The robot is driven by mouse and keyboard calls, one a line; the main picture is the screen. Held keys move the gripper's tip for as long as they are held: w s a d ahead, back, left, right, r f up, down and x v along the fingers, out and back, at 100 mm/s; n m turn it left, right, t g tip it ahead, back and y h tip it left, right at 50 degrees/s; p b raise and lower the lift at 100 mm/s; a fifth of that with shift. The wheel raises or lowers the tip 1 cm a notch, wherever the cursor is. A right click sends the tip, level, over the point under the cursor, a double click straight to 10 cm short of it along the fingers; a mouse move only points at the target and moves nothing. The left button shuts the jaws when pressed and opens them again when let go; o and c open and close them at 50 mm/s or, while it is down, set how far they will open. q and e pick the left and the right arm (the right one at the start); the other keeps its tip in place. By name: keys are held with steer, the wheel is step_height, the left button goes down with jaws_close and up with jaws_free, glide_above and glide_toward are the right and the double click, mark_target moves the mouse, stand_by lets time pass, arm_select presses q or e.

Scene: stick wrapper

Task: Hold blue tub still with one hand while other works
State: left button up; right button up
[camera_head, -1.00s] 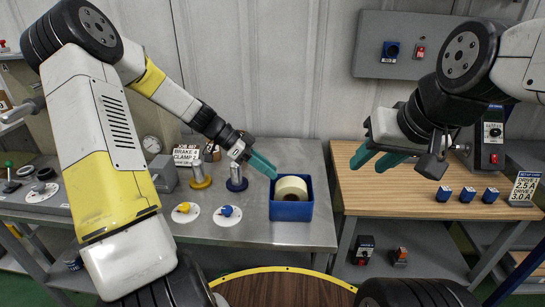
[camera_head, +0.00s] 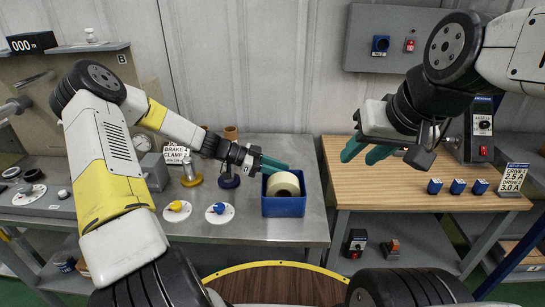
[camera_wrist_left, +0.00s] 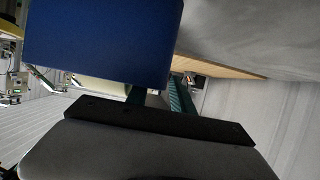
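The blue tub (camera_head: 284,207) stands upright on the steel bench, with a cream roll (camera_head: 284,184) inside it. My left gripper (camera_head: 275,164) reaches in from the left, its green fingers at the tub's far left rim. In the left wrist view, the tub's blue side (camera_wrist_left: 100,40) fills the upper left and partly hides one finger. The fingers (camera_wrist_left: 158,97) look slightly apart there; contact with the tub is unclear. My right gripper (camera_head: 365,153) hangs open and empty over the left end of the wooden bench, right of the tub.
Blue blocks (camera_head: 457,187) sit on the wooden bench (camera_head: 400,190). Bare steel lies before the tub.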

arm_select(q)
steer(key=shift+d+f, duration=0.15)
steer(key=shift+d, duration=0.15)
jaws_close()
stand_by(2.0)
